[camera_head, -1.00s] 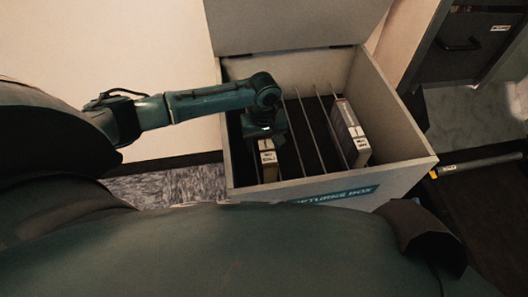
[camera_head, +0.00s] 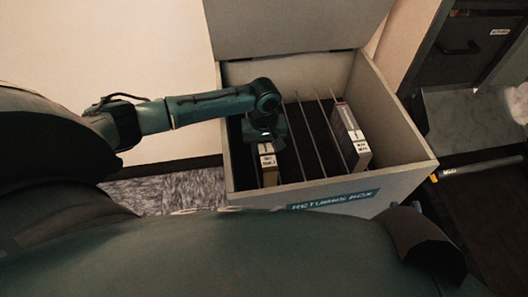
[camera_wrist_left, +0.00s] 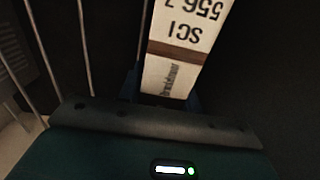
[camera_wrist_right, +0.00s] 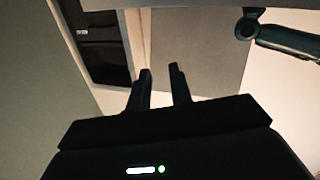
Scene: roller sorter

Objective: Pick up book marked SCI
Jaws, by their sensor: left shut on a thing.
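The book marked SCI (camera_head: 269,169) stands in the left part of the returns box (camera_head: 402,187). Its pale spine with "SCI" shows large in the left wrist view (camera_wrist_left: 185,35). My left gripper (camera_wrist_left: 165,88) is shut on this book, with its fingers at the two sides of the spine; in the head view the wrist hides the book's upper part. I cannot tell whether the book is clear of the box floor. My right gripper (camera_wrist_right: 160,72) is open and empty, apart from the books, with a gap between its fingers.
Thin upright dividers (camera_head: 312,140) split the box into slots. Another book (camera_head: 352,137) stands in a slot at the right; the middle slots look empty. The raised lid (camera_head: 285,25) is behind. A dark drawer cabinet (camera_head: 470,45) stands at the back right.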

